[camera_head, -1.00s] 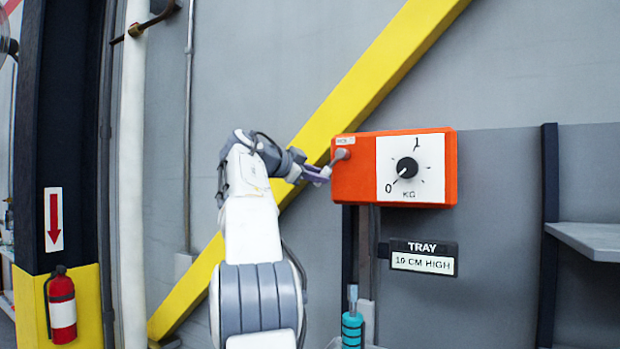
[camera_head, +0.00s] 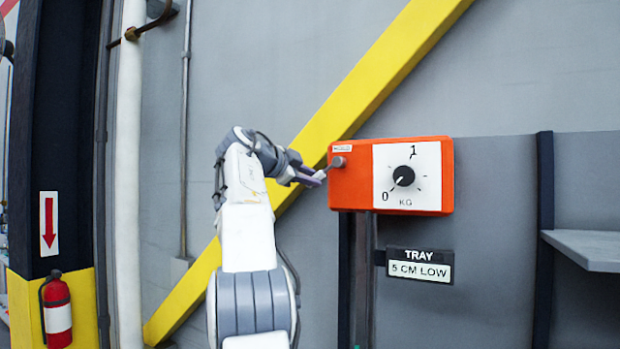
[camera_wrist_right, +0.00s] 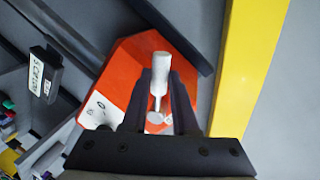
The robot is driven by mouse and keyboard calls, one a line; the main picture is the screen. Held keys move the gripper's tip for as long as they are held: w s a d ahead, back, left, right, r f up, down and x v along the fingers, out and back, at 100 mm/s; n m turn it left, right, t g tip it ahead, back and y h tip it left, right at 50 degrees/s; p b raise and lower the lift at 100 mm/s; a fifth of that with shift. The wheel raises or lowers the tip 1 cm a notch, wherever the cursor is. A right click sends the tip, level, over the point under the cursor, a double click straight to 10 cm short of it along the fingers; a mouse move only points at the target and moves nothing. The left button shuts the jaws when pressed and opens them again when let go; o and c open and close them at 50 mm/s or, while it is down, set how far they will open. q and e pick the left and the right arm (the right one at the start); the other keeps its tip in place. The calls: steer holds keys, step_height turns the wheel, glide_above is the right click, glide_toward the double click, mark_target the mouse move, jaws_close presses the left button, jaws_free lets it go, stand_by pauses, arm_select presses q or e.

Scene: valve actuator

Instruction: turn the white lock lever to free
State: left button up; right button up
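The orange box (camera_head: 350,195) hangs on the grey wall, with a white dial plate and black knob (camera_head: 403,176) on its front. The white lock lever (camera_head: 337,161) sits at the box's upper left and slants down-left toward my right gripper (camera_head: 318,177). In the right wrist view the lever's pale grip (camera_wrist_right: 158,75) lies between the two dark fingers of my right gripper (camera_wrist_right: 160,85), which appear to press on both sides of it. The lever's thin stem and round end show below the grip. My left gripper is not in view.
A sign (camera_head: 420,265) below the box reads TRAY, 5 CM LOW. A yellow diagonal beam (camera_head: 370,85) runs behind my right arm. A grey shelf (camera_head: 590,247) is at the right, and a red fire extinguisher (camera_head: 57,310) at the far left.

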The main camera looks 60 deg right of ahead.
steer(key=o, duration=0.4)
steer(key=shift+c, duration=0.2)
steer(key=shift+a, duration=0.1)
steer(key=b+v, duration=0.2)
steer(key=v, duration=0.8)
steer(key=shift+w+a, duration=0.1)
steer(key=shift+a, duration=0.05)
